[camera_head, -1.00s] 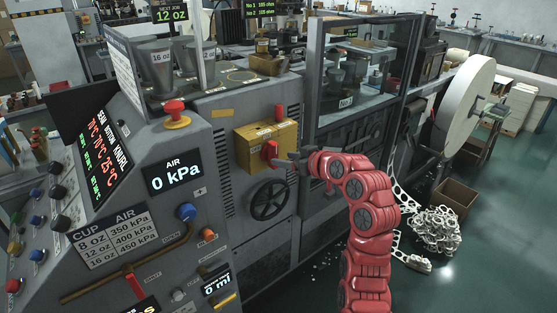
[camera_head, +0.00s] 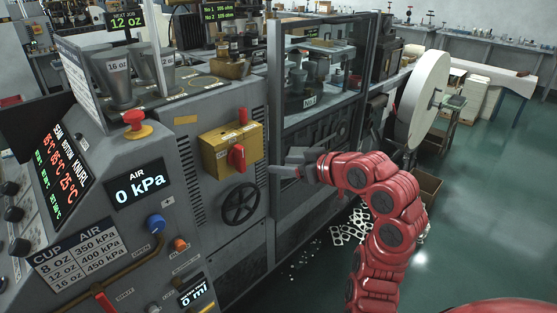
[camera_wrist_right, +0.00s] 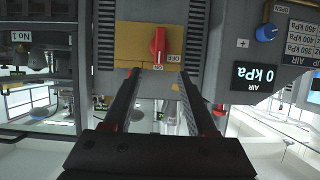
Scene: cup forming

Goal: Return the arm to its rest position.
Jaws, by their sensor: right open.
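My right gripper (camera_head: 288,163) reaches in from the right on my red arm in the head view. It is open and empty, just right of the yellow switch box (camera_head: 212,153) and apart from its red knob (camera_head: 236,157). The knob's handle stands upright. In the right wrist view, which is upside down, the two dark fingers (camera_wrist_right: 159,75) are spread with nothing between them. The red knob (camera_wrist_right: 157,46) on the yellow box (camera_wrist_right: 134,38) lies beyond the fingertips, in line with an ON label. My left gripper is not in view.
A black handwheel (camera_head: 240,204) sits below the box. A glass-fronted machine cabinet (camera_head: 318,85) stands behind my gripper. A large white roll (camera_head: 422,98) and a cardboard box (camera_head: 427,184) are to the right. Green floor (camera_head: 480,210) lies open at the right.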

